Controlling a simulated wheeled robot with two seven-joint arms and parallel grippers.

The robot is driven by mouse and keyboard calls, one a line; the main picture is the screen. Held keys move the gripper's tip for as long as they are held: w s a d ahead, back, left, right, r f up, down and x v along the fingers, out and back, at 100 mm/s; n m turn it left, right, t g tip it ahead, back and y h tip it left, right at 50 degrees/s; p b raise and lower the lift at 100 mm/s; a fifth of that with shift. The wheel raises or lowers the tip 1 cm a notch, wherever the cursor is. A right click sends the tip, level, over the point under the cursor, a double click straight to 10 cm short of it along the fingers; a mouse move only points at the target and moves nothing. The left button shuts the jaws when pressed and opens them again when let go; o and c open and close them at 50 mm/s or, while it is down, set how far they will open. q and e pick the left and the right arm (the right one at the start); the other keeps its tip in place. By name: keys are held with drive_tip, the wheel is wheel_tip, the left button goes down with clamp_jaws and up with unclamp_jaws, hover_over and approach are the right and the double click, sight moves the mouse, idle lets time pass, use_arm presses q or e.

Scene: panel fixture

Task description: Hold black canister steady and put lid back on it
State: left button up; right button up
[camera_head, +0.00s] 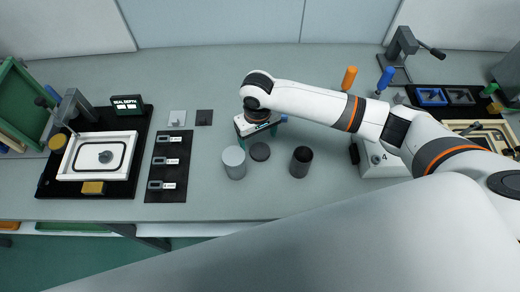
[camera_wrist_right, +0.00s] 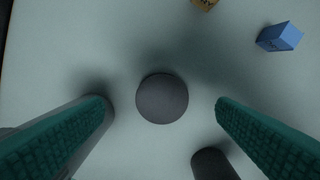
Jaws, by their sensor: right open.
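The black canister (camera_head: 301,163) stands upright on the bench with its dark open top showing; part of it is at the bottom edge of the right wrist view (camera_wrist_right: 213,164). A dark round lid (camera_head: 260,152) lies flat on the bench to its left, and it shows between my fingers in the right wrist view (camera_wrist_right: 162,98). My right gripper (camera_head: 257,137) is open above the lid, with one teal finger on each side and nothing held. My left gripper is in neither view.
A grey canister (camera_head: 234,163) stands just left of the lid. A white box marked 4 (camera_head: 380,163) is to the right. A blue block (camera_wrist_right: 279,37) shows in the right wrist view. The bench front between the canisters and the edge is clear.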

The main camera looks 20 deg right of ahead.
sight(259, 150)
drive_tip(key=shift+s+d+f+p, duration=0.1)
drive_tip(key=shift+f+p, duration=0.2)
drive_tip(key=shift+f, duration=1)
drive_tip(key=shift+s+d+f+p, duration=0.1)
drive_tip(key=shift+f+p, duration=0.15)
drive_tip(key=shift+f, duration=1.05)
drive_tip(key=c, duration=1)
drive_tip(key=shift+r+b, duration=0.45)
drive_tip(key=shift+r, duration=4.6)
drive_tip(key=shift+c, duration=0.2)
